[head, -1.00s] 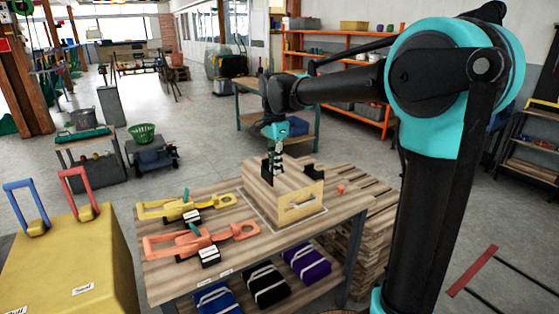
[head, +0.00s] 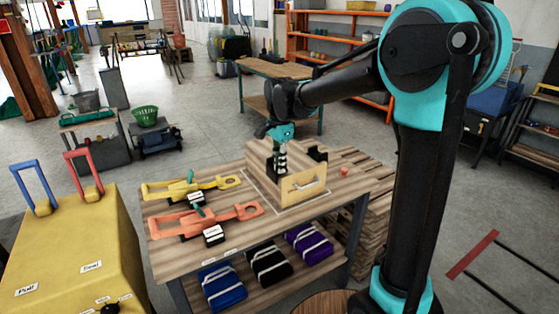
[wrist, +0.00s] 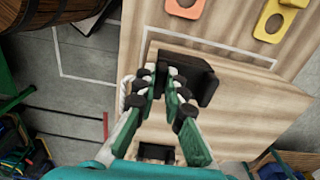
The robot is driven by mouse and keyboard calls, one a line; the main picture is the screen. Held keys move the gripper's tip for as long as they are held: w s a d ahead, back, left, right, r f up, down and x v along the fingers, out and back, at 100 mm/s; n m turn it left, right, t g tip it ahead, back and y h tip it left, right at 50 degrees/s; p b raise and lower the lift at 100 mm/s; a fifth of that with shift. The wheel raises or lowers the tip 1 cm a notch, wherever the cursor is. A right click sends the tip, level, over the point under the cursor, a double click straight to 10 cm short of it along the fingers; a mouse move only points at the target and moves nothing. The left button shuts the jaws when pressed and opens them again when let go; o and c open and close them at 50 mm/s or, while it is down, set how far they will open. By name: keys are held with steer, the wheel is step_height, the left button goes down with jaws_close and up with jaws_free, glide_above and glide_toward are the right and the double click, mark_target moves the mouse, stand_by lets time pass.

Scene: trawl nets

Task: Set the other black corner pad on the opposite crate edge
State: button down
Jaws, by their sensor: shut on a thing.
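A pale wooden crate (head: 303,186) with a handle on its front stands on the workbench. My gripper (head: 279,165) reaches down at its left edge. In the wrist view, its green fingers (wrist: 172,85) are shut on a black corner pad (wrist: 203,80), which is at the crate's edge nearest the tools. I cannot tell whether that pad rests fully on the edge. The other black corner pad (head: 318,153) sits on the opposite, right edge of the crate. It also shows in the wrist view (wrist: 155,152), partly cut off by my wrist.
A yellow tool (head: 195,187) and an orange tool (head: 205,220) lie left of the crate. A small red piece (head: 344,172) lies to its right. A yellow case (head: 75,250) with handles stands at the left. Wooden pallets (head: 377,215) are stacked behind the bench.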

steer(key=shift+f, duration=0.25)
steer(key=c, duration=1.5)
jaws_free()
steer(key=shift+c, duration=0.2)
steer(key=shift+r, duration=0.1)
step_height(320, 180, up, 11)
steer(key=s+d+f+n+t, duration=0.2)
steer(key=s+d+f+n, duration=0.35)
steer(key=d+f, duration=0.75)
steer(key=s+d+f+n+t, duration=0.2)
steer(key=s+d+f+n, duration=0.3)
steer(key=s+d+f, duration=0.5)
steer(key=s+f, duration=0.1)
steer(key=s, duration=0.3)
steer(key=shift+d+f+n, duration=0.15)
steer(key=shift+d+n, duration=0.15)
steer(key=shift+n, duration=0.05)
